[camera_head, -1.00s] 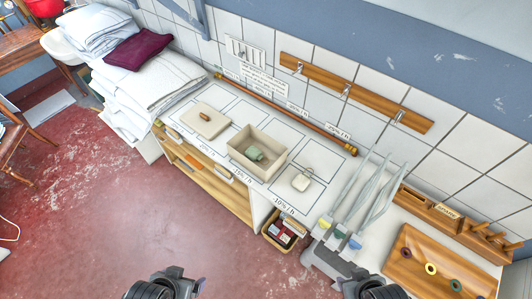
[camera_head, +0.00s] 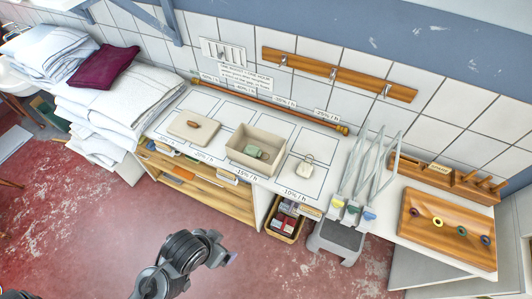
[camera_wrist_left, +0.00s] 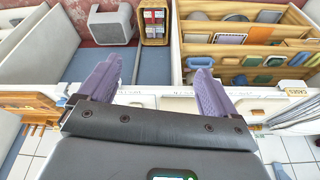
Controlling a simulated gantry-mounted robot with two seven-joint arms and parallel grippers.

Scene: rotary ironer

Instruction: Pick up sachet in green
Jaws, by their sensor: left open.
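A small grey-green packet (camera_head: 253,153), apparently the green sachet, lies inside an open beige box (camera_head: 272,150) on the white bench. My left arm reaches in from the bottom of the head view, in front of the bench and well apart from the box. Its fingers are not clear there. In the left wrist view my left gripper (camera_wrist_left: 152,88) has its two purple fingers spread wide, with nothing between them. The beige box and its packet cannot be made out in that view. My right gripper is not in view.
A beige board (camera_head: 190,127) with a brown item lies left of the box, and a pale tagged packet (camera_head: 302,170) lies right of it. A wooden crate (camera_head: 285,222) of packets and a grey stool (camera_head: 338,238) stand by the bench. Folded linen (camera_head: 110,95) is stacked at left.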

